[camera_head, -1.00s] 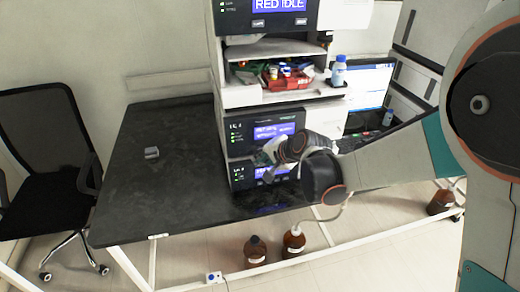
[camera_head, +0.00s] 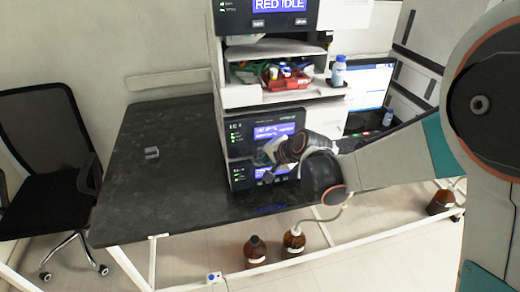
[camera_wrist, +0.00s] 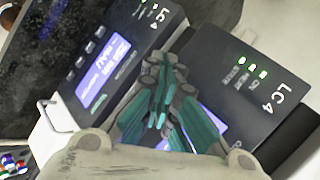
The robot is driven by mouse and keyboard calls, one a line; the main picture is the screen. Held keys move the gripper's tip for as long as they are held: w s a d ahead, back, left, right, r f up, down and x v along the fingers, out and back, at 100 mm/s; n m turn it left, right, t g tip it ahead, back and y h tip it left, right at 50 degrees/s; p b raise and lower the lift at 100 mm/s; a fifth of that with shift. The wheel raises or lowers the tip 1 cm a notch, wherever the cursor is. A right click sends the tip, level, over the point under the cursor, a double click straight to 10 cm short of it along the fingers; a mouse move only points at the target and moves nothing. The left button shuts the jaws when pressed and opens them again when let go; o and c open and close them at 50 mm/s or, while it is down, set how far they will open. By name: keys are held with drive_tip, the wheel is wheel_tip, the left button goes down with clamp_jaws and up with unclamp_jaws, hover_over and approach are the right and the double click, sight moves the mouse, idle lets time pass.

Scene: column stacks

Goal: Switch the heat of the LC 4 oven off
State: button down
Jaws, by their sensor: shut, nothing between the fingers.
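Two stacked dark instrument units stand on the black bench, an upper one (camera_head: 237,132) and a lower one (camera_head: 238,180), each with a blue screen. In the wrist view both a left unit (camera_wrist: 118,20) and a right unit (camera_wrist: 235,100) carry an LC 4 label. Green lights (camera_wrist: 250,68) are lit on the right unit, beside small lettering that includes HEAT. My gripper (camera_wrist: 160,122) is shut and empty in front of the right unit, covering much of its screen and its buttons. In the head view my gripper (camera_head: 268,155) is by the units' fronts. Contact is unclear.
Above the units, a shelf holds a red tray (camera_head: 287,79) and a blue-capped bottle (camera_head: 339,71). A laptop (camera_head: 370,85) stands to the right. Brown bottles (camera_head: 255,251) stand below the bench. The left bench top (camera_head: 165,190) is mostly clear, with one small grey object (camera_head: 151,153).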

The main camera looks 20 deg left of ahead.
drive_tip(key=shift+w, duration=0.1)
drive_tip(key=shift+w+a, duration=0.25)
drive_tip(key=shift+w+a, duration=0.2)
drive_tip(key=shift+w, duration=0.15)
idle(1.0)
drive_tip(key=shift+s+d, duration=0.45)
drive_tip(key=shift+s, duration=0.25)
drive_tip(key=s+d, duration=0.1)
drive_tip(key=s, duration=0.2)
drive_tip(key=s+d, duration=0.1)
drive_tip(key=shift+s+d+b, duration=0.15)
drive_tip(key=shift+d+b, duration=0.15)
drive_tip(key=shift+b, duration=0.1)
idle(0.7)
